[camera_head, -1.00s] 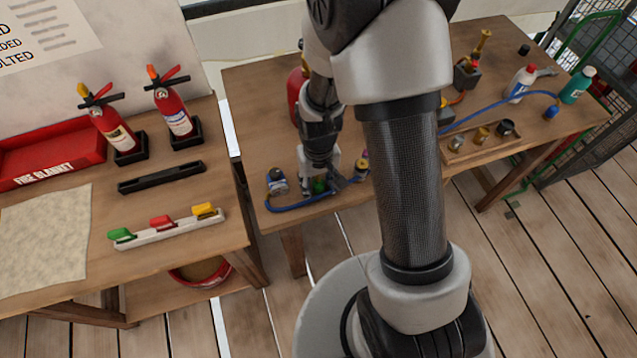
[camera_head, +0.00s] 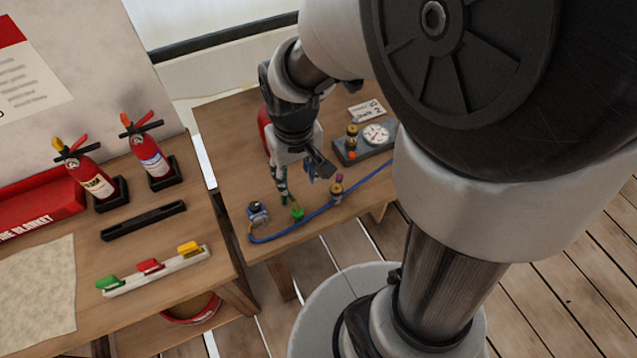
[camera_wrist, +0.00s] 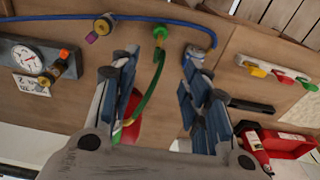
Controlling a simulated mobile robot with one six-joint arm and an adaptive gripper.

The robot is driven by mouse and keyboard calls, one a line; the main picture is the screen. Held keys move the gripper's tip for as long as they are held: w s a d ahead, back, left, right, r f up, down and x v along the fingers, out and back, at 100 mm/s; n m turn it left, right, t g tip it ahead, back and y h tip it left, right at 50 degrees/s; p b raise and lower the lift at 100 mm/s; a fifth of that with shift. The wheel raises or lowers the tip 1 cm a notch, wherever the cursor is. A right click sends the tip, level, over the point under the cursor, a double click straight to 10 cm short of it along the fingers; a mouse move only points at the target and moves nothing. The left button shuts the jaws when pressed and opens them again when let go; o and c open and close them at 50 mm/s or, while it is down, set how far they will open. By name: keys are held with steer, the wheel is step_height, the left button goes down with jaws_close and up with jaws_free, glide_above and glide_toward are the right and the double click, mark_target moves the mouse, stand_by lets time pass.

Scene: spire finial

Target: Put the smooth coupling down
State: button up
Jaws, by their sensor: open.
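My gripper (camera_head: 300,178) is open and nothing is between its fingers. It hangs above the front of the wooden table, over a green fitting (camera_head: 297,212) joined to a green hose (camera_wrist: 150,88). A silver fitting with blue (camera_head: 257,213) stands to the left of it, at one end of a blue hose. A brass fitting with a purple tip (camera_head: 337,188) stands to the right. In the wrist view the green fitting (camera_wrist: 160,30), silver fitting (camera_wrist: 196,52) and brass fitting (camera_wrist: 101,27) lie beyond the fingertips. I cannot tell which is the smooth coupling.
A dark gauge block (camera_head: 365,147) with a dial sits on the table to the right. The blue hose (camera_head: 318,213) runs along the front edge. A red extinguisher (camera_head: 264,128) stands behind my gripper. The left table holds two extinguishers and a rack of coloured tags (camera_head: 155,270).

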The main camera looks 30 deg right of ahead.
steer(key=s+r+t, duration=0.3)
steer(key=s+r, duration=1)
steer(key=shift+r, duration=0.2)
steer(key=shift+s+d, duration=0.1)
